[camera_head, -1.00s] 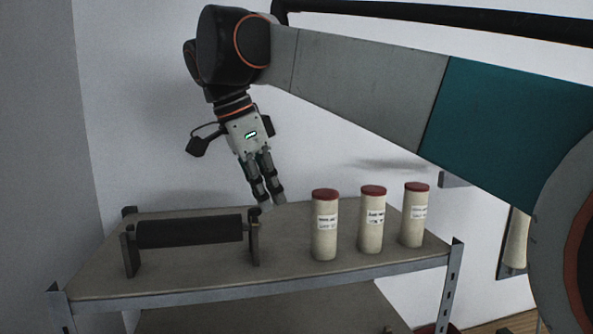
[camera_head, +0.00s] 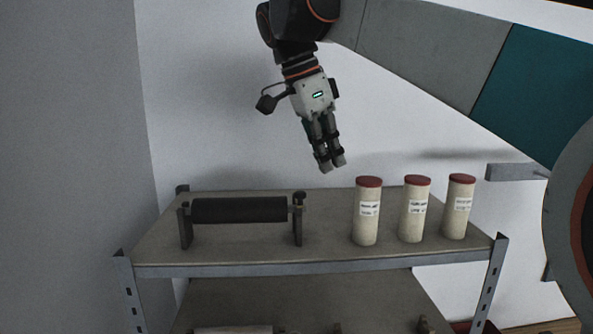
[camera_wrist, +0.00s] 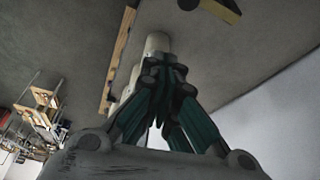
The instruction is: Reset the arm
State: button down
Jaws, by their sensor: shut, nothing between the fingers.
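My gripper (camera_head: 332,168) hangs from the arm above the back of the shelf's top board, fingers pointing down. Its fingers are together with nothing between them. In the wrist view the closed fingers (camera_wrist: 172,75) fill the middle. In the head view the gripper is apart from the roller and the canisters. My arm runs from the upper middle to the right edge.
A dark roller (camera_head: 240,210) sits on two upright brackets at the left of the metal shelf (camera_head: 320,262). Three cream canisters with red lids, left (camera_head: 366,215), middle (camera_head: 413,212) and right (camera_head: 459,210), stand at the right. A lower board (camera_head: 310,296) shows beneath. Bare board lies between roller and canisters.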

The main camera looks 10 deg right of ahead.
jog(key=shift+w+a+r, duration=0.85)
jog(key=shift+a+r, duration=0.35)
jog(key=shift+r, duration=1.6)
jog(key=s+d+f+n+t+y, duration=0.15)
jog(key=s+f+n, duration=0.5)
jog(key=f, duration=0.65)
jog(key=s+f+n+t+y, duration=0.1)
jog(key=s+f+n+t, duration=0.35)
jog(key=f, duration=0.85)
jog(key=s+f+n+t+y, duration=0.1)
jog(key=s+f+n+y, duration=0.1)
jog(key=s+f+n, duration=0.8)
notch_tip(320, 180, down, 37)
jog(key=w+m+b, duration=0.1)
jog(key=m+b, duration=0.2)
jog(key=b, duration=3.3)
jog(key=shift+w+f, duration=0.2)
jog(key=shift+w, duration=0.1)
jog(key=shift+h, duration=0.25)
